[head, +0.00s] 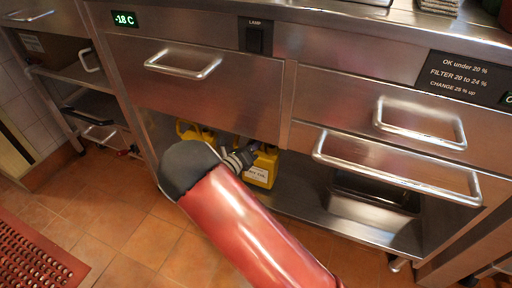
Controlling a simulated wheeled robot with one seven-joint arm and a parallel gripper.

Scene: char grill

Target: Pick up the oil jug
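A yellow oil jug (262,178) with a white label, partly readable as "OIL", stands on the low shelf under the counter. A second yellow jug (184,129) shows to its left, mostly hidden behind my red and dark grey arm. My gripper (256,147) is at the upper part of the labelled jug, under the drawers. My wrist and the shade under the counter hide the fingers and the jug's handle. I cannot tell whether the fingers touch or enclose anything.
Steel drawers with bar handles (184,66) overhang the shelf (302,200). A dark tray (376,190) sits on the shelf to the right. Another shelf unit stands at the left. The tiled floor in front is clear, with a red perforated mat (36,254) at lower left.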

